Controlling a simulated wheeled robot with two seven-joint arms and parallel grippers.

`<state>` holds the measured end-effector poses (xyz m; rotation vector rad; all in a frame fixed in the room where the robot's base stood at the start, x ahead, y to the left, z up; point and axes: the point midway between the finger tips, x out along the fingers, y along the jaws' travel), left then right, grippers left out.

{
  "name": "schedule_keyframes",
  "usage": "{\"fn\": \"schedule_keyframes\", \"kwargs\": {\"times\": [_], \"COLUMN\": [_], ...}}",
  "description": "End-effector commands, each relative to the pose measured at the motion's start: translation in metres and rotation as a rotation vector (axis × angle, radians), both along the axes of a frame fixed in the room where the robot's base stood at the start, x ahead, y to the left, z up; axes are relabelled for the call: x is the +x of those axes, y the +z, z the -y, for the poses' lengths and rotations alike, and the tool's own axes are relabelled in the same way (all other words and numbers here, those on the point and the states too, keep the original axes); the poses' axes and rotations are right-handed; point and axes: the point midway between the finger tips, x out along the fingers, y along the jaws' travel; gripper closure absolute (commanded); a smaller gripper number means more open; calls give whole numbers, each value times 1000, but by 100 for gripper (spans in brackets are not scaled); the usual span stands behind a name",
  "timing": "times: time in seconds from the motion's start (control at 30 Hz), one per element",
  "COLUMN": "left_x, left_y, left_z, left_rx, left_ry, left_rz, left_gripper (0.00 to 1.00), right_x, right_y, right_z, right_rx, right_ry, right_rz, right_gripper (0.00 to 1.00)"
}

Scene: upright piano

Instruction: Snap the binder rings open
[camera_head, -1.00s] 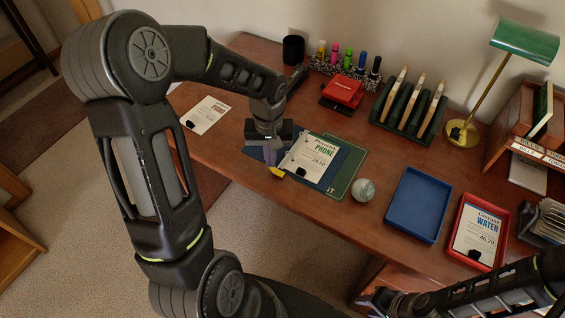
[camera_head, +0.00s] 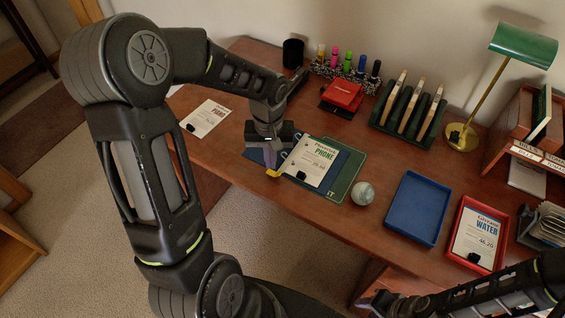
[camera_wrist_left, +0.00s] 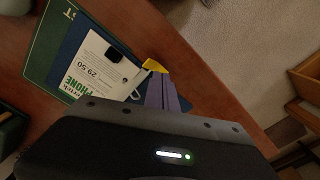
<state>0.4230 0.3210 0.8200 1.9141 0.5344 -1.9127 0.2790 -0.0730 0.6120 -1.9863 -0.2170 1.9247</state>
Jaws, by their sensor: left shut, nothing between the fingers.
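The blue binder (camera_head: 336,161) lies open on a green mat (camera_head: 347,183) near the desk's front edge. A white phone bill (camera_head: 313,160) with a black clip rests on it. A small part of a pale ring (camera_head: 284,155) shows at the bill's left edge. My left gripper (camera_head: 272,172) points down at the binder's left side, its fingers closed with yellow tips. In the left wrist view the yellow tips (camera_wrist_left: 154,66) are beside the bill (camera_wrist_left: 100,66) near the binder edge; contact cannot be told. My right gripper is not clearly visible; only part of that arm shows lower right.
A glass ball (camera_head: 363,193) sits right of the mat. Beyond it are a blue tray (camera_head: 418,236) and a red tray (camera_head: 459,254) with a water bill. A red hole punch (camera_head: 342,95), markers, a green rack (camera_head: 383,127) and a lamp (camera_head: 462,137) stand behind.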

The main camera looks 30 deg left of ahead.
Motion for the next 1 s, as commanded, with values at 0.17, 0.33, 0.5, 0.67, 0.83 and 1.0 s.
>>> {"fn": "schedule_keyframes", "kwargs": {"times": [0.17, 0.33, 0.5, 0.67, 0.83, 1.0], "left_x": [0, 0, 0, 0, 0, 0], "left_y": [20, 34, 49, 60, 61, 61], "left_z": [0, 0, 0, 0, 0, 0], "left_rx": [0, 1, 1, 0, 0, 0], "left_ry": [1, 1, 0, 1, 1, 0], "left_rz": [0, -1, 1, 0, -1, -1], "left_gripper": [100, 100, 100, 100, 100, 100], "right_x": [0, 0, 0, 0, 0, 0], "right_y": [15, 25, 36, 43, 43, 43], "right_z": [0, 0, 0, 0, 0, 0], "right_rx": [0, 0, 0, 0, 0, 0], "right_ry": [0, 0, 0, 0, 0, 0], "right_rz": [0, 0, 0, 0, 0, 0], "right_gripper": [64, 64, 64, 64, 64, 64]}}
